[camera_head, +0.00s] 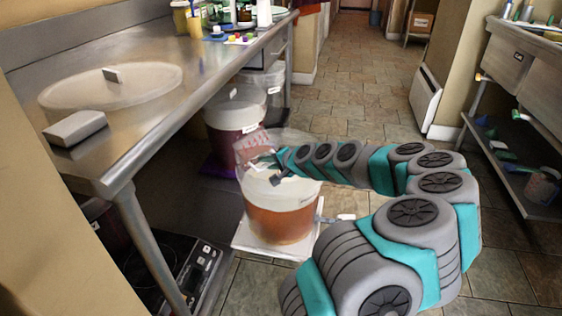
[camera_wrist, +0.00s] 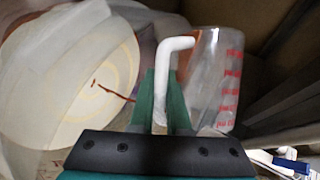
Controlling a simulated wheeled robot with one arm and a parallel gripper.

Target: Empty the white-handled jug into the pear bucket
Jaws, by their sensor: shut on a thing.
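The clear jug with red markings (camera_wrist: 226,80) is in my gripper (camera_wrist: 161,105), whose teal fingers are shut on its white handle (camera_wrist: 180,43). An orange-brown patch shows inside the jug; I cannot tell how much liquid it holds. In the head view the jug (camera_head: 250,148) is tilted above the front bucket (camera_head: 278,222), with my gripper (camera_head: 279,166) beside it. This bucket holds amber liquid. Its pale round surface (camera_wrist: 75,85) fills the left of the wrist view, with a thin red-brown streak across it. I cannot read a pear label.
The front bucket stands on a white board (camera_head: 248,243) on the floor. A lidded bucket with dark red contents (camera_head: 228,135) stands behind it, by the steel counter (camera_head: 150,115). A black hot plate (camera_head: 200,270) is at lower left. Tiled floor is clear beyond.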

